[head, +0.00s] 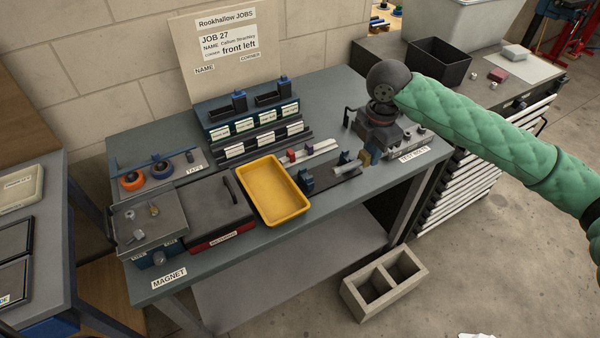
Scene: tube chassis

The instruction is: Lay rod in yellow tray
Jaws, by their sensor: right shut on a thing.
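The yellow tray (272,212) lies on the grey workbench, left of its middle, and looks empty. My right arm comes in from the right, and its gripper (366,159) points down over the bench's right part. It is shut at the right end of a short pale grey rod (346,160). The rod lies level, right of the tray and apart from it. Blue blocks (306,180) stand between the tray and the rod. The finger contact is small and partly hidden. My left gripper is not in view.
A grey machine (405,135) stands beside the right gripper. A concrete block (385,284) lies on the floor.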

